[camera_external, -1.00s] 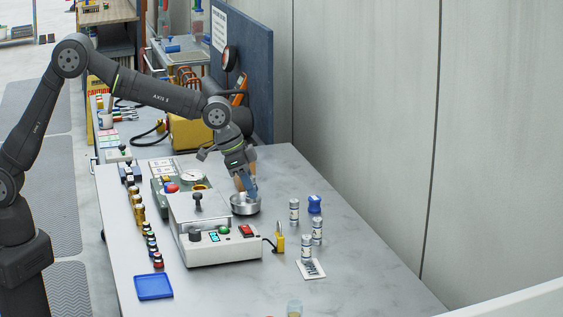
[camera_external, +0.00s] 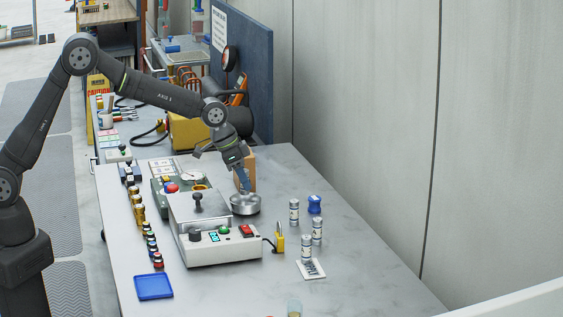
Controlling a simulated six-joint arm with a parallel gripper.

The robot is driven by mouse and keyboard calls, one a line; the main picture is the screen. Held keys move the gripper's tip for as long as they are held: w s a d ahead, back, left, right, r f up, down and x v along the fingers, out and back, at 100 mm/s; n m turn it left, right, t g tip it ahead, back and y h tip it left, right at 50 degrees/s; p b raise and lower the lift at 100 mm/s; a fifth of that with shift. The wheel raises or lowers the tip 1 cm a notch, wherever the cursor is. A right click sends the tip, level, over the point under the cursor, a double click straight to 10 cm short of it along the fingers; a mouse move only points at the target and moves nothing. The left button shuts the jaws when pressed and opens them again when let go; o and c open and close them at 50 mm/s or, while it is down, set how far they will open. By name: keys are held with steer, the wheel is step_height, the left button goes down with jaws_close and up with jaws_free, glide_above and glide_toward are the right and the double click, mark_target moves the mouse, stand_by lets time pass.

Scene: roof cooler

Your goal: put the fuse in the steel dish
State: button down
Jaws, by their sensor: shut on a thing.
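The steel dish (camera_external: 246,209) is a round, shallow silver dish on the grey bench, right behind the white-topped instrument. My gripper (camera_external: 244,188) points down over the dish, its fingertips at or just above the rim. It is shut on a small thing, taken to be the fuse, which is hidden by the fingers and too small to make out. I cannot tell whether that thing touches the dish.
A white instrument (camera_external: 222,246) stands close in front of the dish. Silver labelled cylinders (camera_external: 294,211) and a blue-capped item (camera_external: 315,204) stand to the right. A blue tray (camera_external: 154,287) lies front left.

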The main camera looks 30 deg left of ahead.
mark_target(245, 192)
steer(key=shift+w+f, duration=0.2)
steer(key=shift+f, duration=1.95)
steer(key=shift+f, duration=0.15)
steer(key=c, duration=1.2)
jaws_free()
steer(key=v, duration=1.2)
